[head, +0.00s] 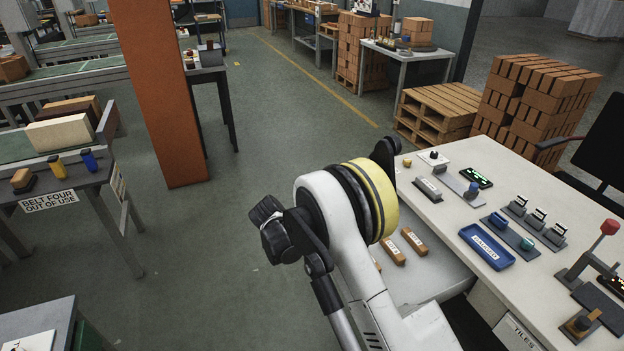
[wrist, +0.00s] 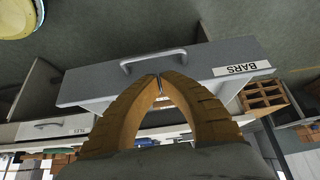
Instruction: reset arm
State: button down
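In the wrist view my gripper (wrist: 160,77) has its two tan, ribbed fingers brought together at the tips, with nothing seen between them. The fingertips lie just below the metal handle (wrist: 153,60) in the picture; I cannot tell whether they touch it. The handle is on a grey drawer front labelled BARS (wrist: 242,69), which shows upside down. In the head view my arm (head: 345,225) is folded in front of the desk and hides the gripper. Beside it is the pulled-out drawer (head: 437,283), with several small labelled tan bars (head: 414,240) in it.
The white desk (head: 460,225) holds a blue tray (head: 486,246), switches and a red-knobbed lever (head: 609,228). The TILES drawer (head: 520,335) is below. An orange pillar (head: 160,95), an out-of-use belt (head: 50,200) and brick pallets (head: 535,100) stand around. Floor left of the arm is clear.

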jog(key=s+d+r+n+y, duration=0.1)
jog(key=s+d+r+n, duration=0.15)
jog(key=r, duration=0.45)
jog(key=s+d+r+n+t+y, duration=0.15)
jog(key=d+r, duration=0.25)
jog(key=r, duration=0.4)
jog(key=s+d+r+n+y, duration=0.1)
jog(key=s+d+r+n, duration=0.2)
jog(key=r, duration=0.4)
jog(key=s+d+r+n+t+y, duration=0.1)
jog(key=s+d+r+n, duration=0.2)
jog(key=s, duration=0.8)
jog(key=s+d+r+n+t+y, duration=0.1)
jog(key=s+d+r+n+t, duration=0.1)
jog(key=s, duration=0.9)
jog(key=shift+d+r+n+y, duration=0.35)
jog(key=shift+d+r+n, duration=0.3)
jog(key=shift+d, duration=0.45)
